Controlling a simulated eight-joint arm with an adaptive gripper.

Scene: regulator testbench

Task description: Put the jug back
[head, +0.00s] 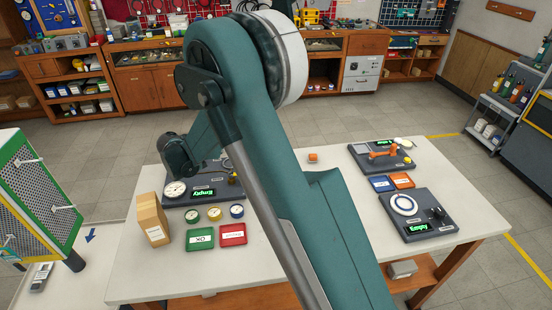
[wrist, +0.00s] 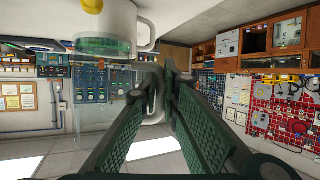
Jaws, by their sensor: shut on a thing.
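In the head view, my arm hides the gripper and jug.
The white table (head: 140,285) holds a cardboard box (head: 151,218), green (head: 200,238) and red (head: 233,234) trays, and several gauges. A right-hand station (head: 418,216) has a white ringed round pad. Bare tabletop lies near the front right.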

